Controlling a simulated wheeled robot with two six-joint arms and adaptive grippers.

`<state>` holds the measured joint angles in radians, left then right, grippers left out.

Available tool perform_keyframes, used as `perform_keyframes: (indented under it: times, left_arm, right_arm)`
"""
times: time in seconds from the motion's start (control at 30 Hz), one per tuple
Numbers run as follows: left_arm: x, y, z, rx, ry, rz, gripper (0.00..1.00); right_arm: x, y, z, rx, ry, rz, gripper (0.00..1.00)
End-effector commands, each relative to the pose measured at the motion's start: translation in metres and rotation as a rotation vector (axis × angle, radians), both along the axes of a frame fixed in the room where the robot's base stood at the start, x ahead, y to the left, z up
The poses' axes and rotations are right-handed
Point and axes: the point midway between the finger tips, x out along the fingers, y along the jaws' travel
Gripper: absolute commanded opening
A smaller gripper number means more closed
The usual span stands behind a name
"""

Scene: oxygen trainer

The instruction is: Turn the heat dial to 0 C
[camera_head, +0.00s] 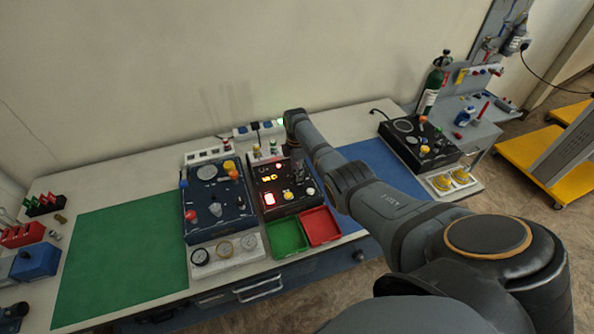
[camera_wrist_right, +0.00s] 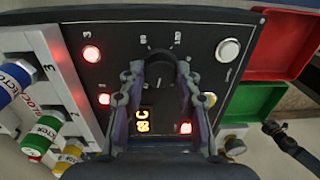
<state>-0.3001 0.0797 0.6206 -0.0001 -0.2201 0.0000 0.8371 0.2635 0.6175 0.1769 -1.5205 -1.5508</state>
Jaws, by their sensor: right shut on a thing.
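The heat dial (camera_wrist_right: 161,62) is a dark round knob on a black panel (camera_wrist_right: 200,42), with white scale marks and numbers around it. In the right wrist view my right gripper (camera_wrist_right: 161,76) has one finger on each side of the dial and is shut on it. An amber display (camera_wrist_right: 143,120) below the dial shows digits and a C; the exact digits are hard to read. In the head view the black control box (camera_head: 262,168) stands on the bench, and my right gripper (camera_head: 296,154) is over its back right part. There the dial is hidden by my arm. My left gripper is not in view.
Red lamps (camera_wrist_right: 91,53) glow on the panel, with a white button (camera_wrist_right: 228,50) at its right. A green tray (camera_head: 287,237) and a red tray (camera_head: 320,226) sit in front of the box. A blue-grey gauge console (camera_head: 215,227) is close on its left.

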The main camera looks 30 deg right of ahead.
Motion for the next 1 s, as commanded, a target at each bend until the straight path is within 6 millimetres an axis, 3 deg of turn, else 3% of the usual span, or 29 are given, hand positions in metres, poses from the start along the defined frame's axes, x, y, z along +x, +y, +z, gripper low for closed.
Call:
perform_keyframes:
  times: [0.6, 1.0]
  left_arm:
    - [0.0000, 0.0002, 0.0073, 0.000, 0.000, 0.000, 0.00]
    - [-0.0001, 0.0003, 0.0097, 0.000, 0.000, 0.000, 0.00]
  right_arm:
    - [0.0011, 0.0001, 0.0030, -0.002, -0.007, 0.536, 0.01]
    - [0.0010, 0.0003, 0.0029, -0.003, -0.007, 0.710, 0.01]
